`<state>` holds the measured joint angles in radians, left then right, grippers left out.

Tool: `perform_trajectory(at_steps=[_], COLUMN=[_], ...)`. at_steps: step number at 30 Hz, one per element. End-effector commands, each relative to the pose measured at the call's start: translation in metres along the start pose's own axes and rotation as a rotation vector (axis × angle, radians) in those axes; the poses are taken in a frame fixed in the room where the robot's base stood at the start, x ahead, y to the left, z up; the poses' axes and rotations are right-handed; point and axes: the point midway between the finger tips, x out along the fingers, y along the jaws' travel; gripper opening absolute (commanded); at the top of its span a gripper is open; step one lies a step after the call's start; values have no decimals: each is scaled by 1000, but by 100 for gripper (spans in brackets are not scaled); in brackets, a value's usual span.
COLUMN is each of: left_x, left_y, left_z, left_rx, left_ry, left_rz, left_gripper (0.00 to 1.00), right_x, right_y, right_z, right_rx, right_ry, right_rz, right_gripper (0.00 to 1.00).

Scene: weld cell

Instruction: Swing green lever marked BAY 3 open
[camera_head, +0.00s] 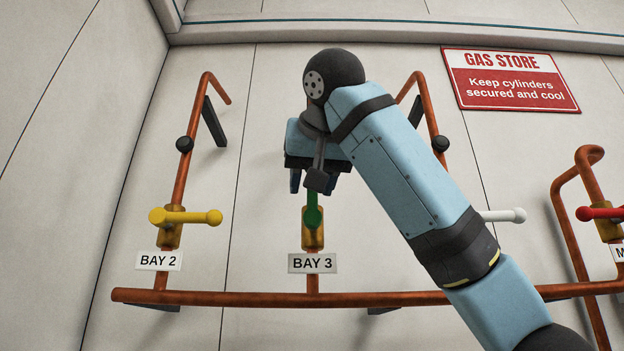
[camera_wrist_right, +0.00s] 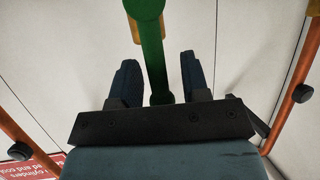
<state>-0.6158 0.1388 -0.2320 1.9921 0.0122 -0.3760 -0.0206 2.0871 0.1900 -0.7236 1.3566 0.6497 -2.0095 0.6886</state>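The green lever (camera_head: 312,212) sits on a brass valve body (camera_head: 313,240) just above the BAY 3 label (camera_head: 312,263). It points upward, in line with its copper pipe. My right gripper (camera_head: 312,187) is above the valve at the lever's upper part. In the right wrist view the gripper (camera_wrist_right: 159,82) is open, and the green lever (camera_wrist_right: 152,50) runs between its two blue fingers with a gap on each side. The lever's upper end is partly hidden by the gripper in the head view. My left gripper is not in view.
A yellow lever (camera_head: 186,217) lies crosswise on the BAY 2 pipe at left. A white lever (camera_head: 503,215) shows partly behind my right arm. A red lever (camera_head: 600,213) is at far right. A copper manifold pipe (camera_head: 220,298) runs below; the wall between pipes is clear.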

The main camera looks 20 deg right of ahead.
Motion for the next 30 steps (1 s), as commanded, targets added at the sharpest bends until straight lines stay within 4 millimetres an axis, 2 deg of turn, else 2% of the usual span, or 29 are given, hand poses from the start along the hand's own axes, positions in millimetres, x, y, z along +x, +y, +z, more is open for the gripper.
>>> perform_trajectory(at_steps=[5,8,11,24,30], left_x=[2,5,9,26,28], left_y=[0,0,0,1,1], left_z=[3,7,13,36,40], left_rx=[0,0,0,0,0], left_ry=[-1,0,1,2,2], left_rz=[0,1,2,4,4], left_gripper=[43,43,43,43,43], right_x=[-3,-12,-26,-111,-133], right_y=[0,0,0,0,0], right_z=[1,2,3,2,1], right_rx=[0,-1,0,1,0], right_ry=[1,3,5,4,2], right_rz=[1,2,2,2,1], right_gripper=[42,42,42,42,42])
